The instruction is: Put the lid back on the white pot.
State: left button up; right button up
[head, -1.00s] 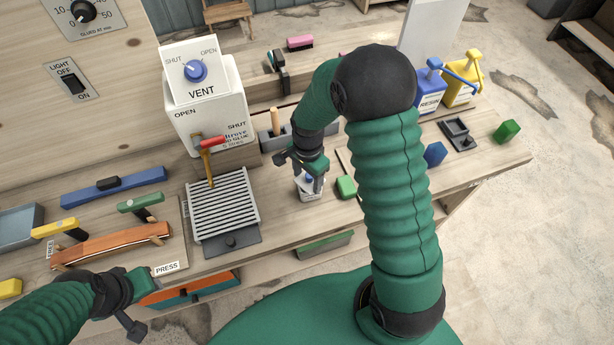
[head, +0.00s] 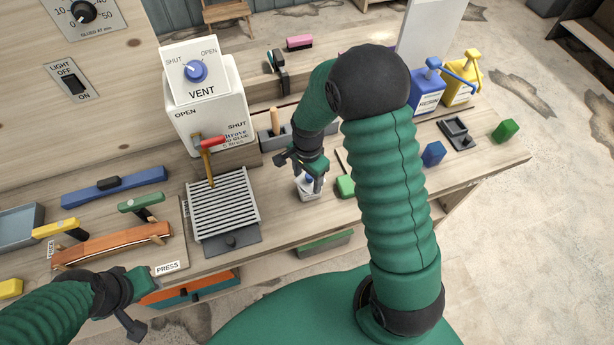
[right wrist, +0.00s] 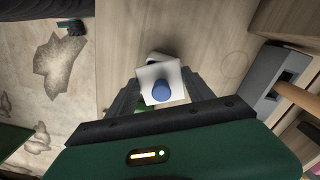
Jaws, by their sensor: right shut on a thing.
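The white pot (head: 308,191) stands on the bench, right of the slatted grill, partly hidden by my right gripper (head: 318,182). The lid is a white square plate with a blue knob (right wrist: 161,91), held between the right fingers in the right wrist view. Part of a white thing, likely the pot (right wrist: 157,58), shows past the lid's far edge, so the lid looks offset from it. I cannot tell whether they touch. My left gripper (head: 142,282) is over the bench's front edge by the PRESS label; its fingers are not clear.
A green block (head: 345,186) lies just right of the pot. The slatted grill (head: 223,208) is to the left, and the white VENT box (head: 208,120) stands behind it. A grey holder with a wooden handle (head: 275,122) is behind the pot. Bench front near the pot is clear.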

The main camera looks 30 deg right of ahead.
jog(key=o, duration=1.5)
jog(key=shift+o, duration=0.2)
jog(key=shift+o, duration=1.4)
notch_tip(320, 180, up, 7)
jog(key=p, duration=0.6)
jog(key=shift+r, duration=0.1)
